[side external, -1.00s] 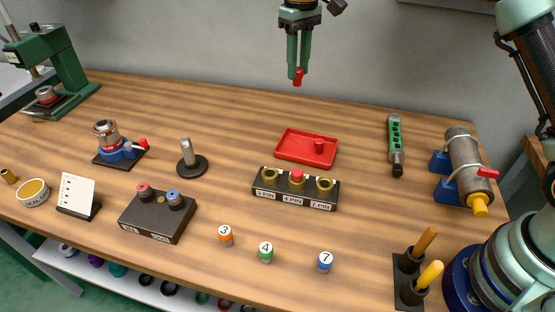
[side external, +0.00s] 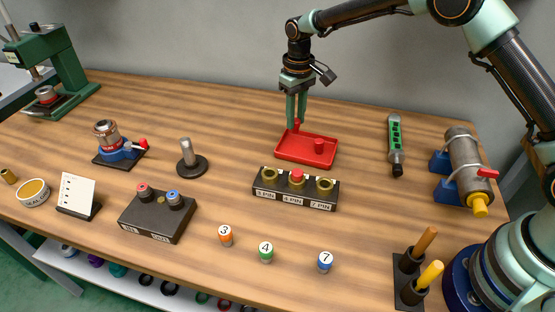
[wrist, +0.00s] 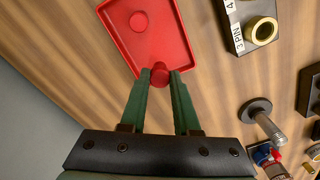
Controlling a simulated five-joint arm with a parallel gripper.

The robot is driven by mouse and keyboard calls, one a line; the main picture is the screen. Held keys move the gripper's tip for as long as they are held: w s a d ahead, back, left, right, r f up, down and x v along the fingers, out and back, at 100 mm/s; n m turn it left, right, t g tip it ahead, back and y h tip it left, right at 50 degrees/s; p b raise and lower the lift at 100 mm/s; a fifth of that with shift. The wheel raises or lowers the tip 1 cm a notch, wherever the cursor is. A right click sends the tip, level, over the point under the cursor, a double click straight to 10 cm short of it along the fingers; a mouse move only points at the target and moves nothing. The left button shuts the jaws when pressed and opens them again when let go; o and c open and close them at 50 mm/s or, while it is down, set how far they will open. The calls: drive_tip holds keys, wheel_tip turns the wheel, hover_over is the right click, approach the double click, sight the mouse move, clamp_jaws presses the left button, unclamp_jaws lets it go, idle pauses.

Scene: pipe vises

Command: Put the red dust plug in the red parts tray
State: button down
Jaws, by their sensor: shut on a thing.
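My gripper (side external: 296,127) points down, its green fingers shut on a red dust plug (wrist: 160,74). The plug shows between the fingertips in the wrist view and a little of it in the side view. The red parts tray (side external: 291,154) lies on the bench; the fingertips are at its far left part in the side view. In the wrist view the held plug overlaps the tray's near edge; I cannot tell whether it touches. Another red plug (side external: 319,146) stands in the tray. A further red plug (side external: 297,175) sits in the middle socket of the black connector block (side external: 266,190).
The connector block stands in front of the tray. A green strip tool (side external: 395,145) lies to the right, near a pipe in a blue vise (side external: 463,165). A round-based metal post (side external: 188,157) stands to the left. Bench around the tray's left side is clear.

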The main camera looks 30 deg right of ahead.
sight(295, 132)
drive_tip(key=shift+f, duration=2.35)
drive_tip(key=shift+f, duration=0.15)
drive_tip(key=c, duration=0.6)
unclamp_jaws()
drive_tip(key=shift+c, duration=0.2)
